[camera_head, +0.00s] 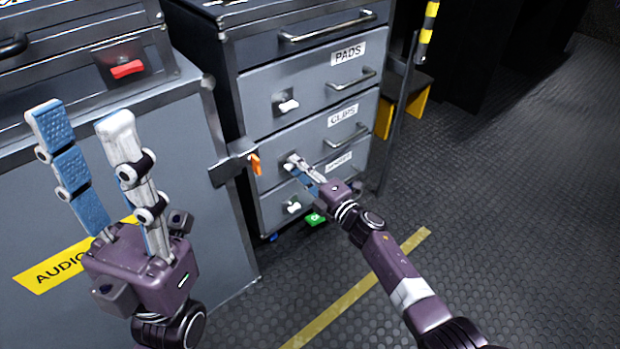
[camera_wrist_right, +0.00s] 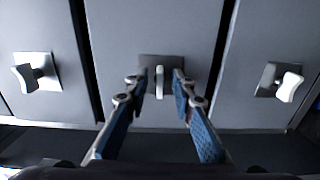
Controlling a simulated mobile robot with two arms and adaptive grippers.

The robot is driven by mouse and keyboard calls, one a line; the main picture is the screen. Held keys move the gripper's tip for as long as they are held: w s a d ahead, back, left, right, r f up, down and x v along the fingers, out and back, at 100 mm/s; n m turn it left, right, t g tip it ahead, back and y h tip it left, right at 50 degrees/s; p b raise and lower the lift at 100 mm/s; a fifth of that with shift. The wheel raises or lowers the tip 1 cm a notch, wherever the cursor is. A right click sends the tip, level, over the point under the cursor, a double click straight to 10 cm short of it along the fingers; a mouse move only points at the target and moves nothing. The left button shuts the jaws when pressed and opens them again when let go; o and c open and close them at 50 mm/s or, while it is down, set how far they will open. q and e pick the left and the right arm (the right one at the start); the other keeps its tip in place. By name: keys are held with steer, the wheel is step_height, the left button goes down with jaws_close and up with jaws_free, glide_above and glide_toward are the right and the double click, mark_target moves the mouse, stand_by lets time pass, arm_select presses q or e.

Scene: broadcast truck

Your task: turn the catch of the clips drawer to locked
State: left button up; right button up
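The clips drawer (camera_head: 316,140) is the grey drawer labelled CLIPS, and it looks shut. Its catch is a small white knob on a dark plate, mostly hidden by my right gripper (camera_head: 297,167) in the head view. In the right wrist view the catch (camera_wrist_right: 159,84) stands upright in the picture between the fingertips of my right gripper (camera_wrist_right: 160,88). These fingers are open, with a visible gap on each side of the knob. My left gripper (camera_head: 80,118) is open and empty, raised before the grey cabinet at left, away from the drawers.
The PADS drawer's catch (camera_head: 288,105) is above and the lowest drawer's catch (camera_head: 293,207) is below. An orange lever (camera_head: 255,164) on a bracket juts out left of the catches. A striped post (camera_head: 427,30) stands right.

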steer(key=v, duration=1.1)
steer(key=shift+s+d, duration=0.15)
steer(key=shift+s, duration=0.1)
